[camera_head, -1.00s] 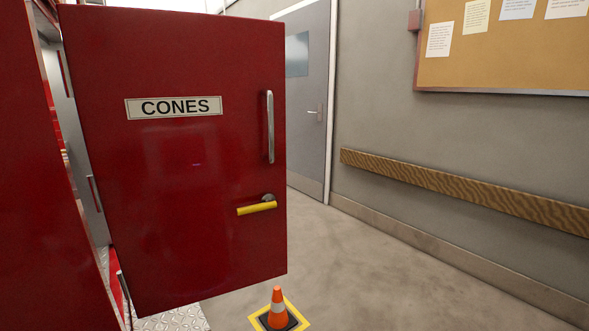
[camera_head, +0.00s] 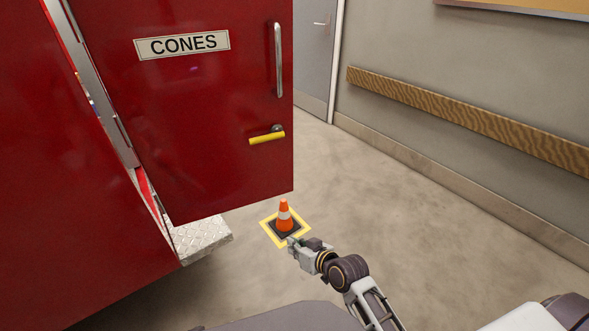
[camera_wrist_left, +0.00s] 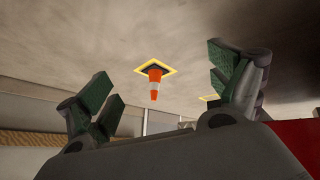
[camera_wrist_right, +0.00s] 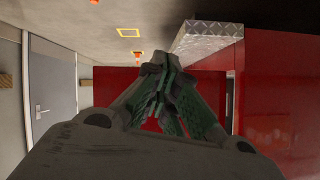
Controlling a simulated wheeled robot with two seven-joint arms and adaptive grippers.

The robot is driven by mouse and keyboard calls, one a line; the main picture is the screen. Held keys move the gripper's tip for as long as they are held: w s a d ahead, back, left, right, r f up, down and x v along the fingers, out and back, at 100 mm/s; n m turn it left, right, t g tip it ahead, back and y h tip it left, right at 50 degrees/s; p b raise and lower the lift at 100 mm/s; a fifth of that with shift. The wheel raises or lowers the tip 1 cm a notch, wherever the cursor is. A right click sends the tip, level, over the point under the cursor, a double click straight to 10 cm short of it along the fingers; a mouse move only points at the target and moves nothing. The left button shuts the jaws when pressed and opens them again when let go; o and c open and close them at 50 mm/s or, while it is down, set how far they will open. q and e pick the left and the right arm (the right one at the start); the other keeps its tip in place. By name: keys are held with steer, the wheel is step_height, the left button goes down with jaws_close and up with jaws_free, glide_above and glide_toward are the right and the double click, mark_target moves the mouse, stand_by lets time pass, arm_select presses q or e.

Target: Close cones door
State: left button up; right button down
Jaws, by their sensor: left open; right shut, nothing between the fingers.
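The red cones door (camera_head: 205,110) stands open beside the red truck body (camera_head: 70,210) in the head view. It carries a CONES sign (camera_head: 182,44), a long silver handle (camera_head: 278,60) and a yellow lever handle (camera_head: 266,138) near its right edge. My right gripper (camera_head: 293,243) is low, below the door's lower right corner and apart from it. It is shut and empty; its fingers (camera_wrist_right: 166,78) meet in the right wrist view. My left gripper (camera_wrist_left: 160,85) is open and empty in the left wrist view, and outside the head view.
An orange cone (camera_head: 285,216) stands on a yellow-edged floor mark just beyond my right gripper. A tread-plate step (camera_head: 202,238) juts out under the door. A wall with a wooden rail (camera_head: 460,118) runs along the right.

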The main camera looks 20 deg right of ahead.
mark_target(289, 103)
arm_select(q)
steer(key=s+a+f+g+y+p, duration=0.1)
steer(key=s+a+f+p, duration=0.4)
steer(key=s, duration=0.4)
steer(key=s+a+f+g+y+p, duration=0.1)
steer(key=s+a+f+p, duration=0.4)
steer(key=s, duration=0.5)
steer(key=s+a+f+g+y+p, duration=0.2)
steer(key=s+a+f+p, duration=0.3)
steer(key=s, duration=0.5)
steer(key=shift+a+f+m+g, duration=0.4)
steer(key=shift+a+f, duration=0.15)
steer(key=shift+a, duration=0.4)
arm_select(e)
steer(key=w+d+r+t+h, duration=0.1)
steer(key=w+d+r+t, duration=0.1)
steer(key=r, duration=0.9)
steer(key=w+d+r+t, duration=0.2)
steer(key=w+d+r, duration=0.2)
steer(key=r, duration=0.7)
steer(key=w+d+r+t+h, duration=0.1)
steer(key=w+d+r+t, duration=0.2)
steer(key=r, duration=0.9)
steer(key=shift+w+h, duration=0.3)
steer(key=shift+w, duration=0.85)
arm_select(q)
steer(key=shift+s, duration=0.1)
arm_select(e)
steer(key=shift+w, duration=0.15)
